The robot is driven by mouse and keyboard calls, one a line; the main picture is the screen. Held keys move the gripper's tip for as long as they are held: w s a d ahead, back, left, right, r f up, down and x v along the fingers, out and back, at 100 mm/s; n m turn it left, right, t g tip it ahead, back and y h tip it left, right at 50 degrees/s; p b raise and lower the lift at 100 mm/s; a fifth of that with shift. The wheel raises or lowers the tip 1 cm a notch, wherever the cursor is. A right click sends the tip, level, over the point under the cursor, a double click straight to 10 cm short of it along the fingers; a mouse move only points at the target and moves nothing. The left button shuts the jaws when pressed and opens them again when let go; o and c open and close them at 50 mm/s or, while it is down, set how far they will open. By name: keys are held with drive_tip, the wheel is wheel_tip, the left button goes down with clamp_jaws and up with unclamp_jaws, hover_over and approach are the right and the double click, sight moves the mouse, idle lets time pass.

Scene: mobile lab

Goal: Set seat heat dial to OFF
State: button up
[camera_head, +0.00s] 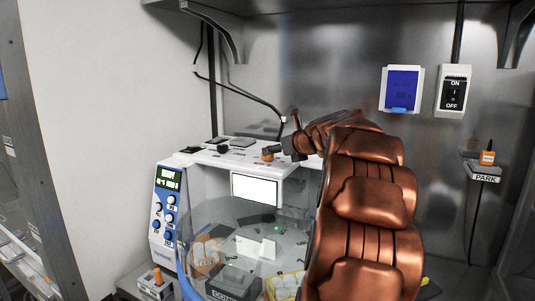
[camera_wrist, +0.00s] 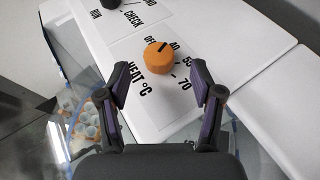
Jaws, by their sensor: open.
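The seat heat dial (camera_wrist: 158,60) is an orange round knob with a black pointer line on a white panel. Its labels read OFF, 40, 55 and 70, with part of "HEAT °C" beside it. The pointer line slants to the upper right, close to the 40 mark and away from OFF. My gripper (camera_wrist: 162,82) is open, its two fingers apart below and to either side of the dial in the wrist view, with nothing between them. In the head view the dial (camera_head: 267,156) shows small and orange just left of my gripper (camera_head: 277,149).
A black knob (camera_wrist: 111,3) marked RUN and CHECK sits further up the panel. The white machine (camera_head: 220,154) has a display and blue knobs at its left front. A clear enclosure (camera_head: 215,222) lies below. A wall switch (camera_head: 454,91) is at right.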

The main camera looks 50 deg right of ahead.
drive_tip(key=shift+x, duration=3.2)
drive_tip(key=shift+a, duration=0.15)
drive_tip(key=shift+c, duration=0.3)
drive_tip(key=c, duration=1.1)
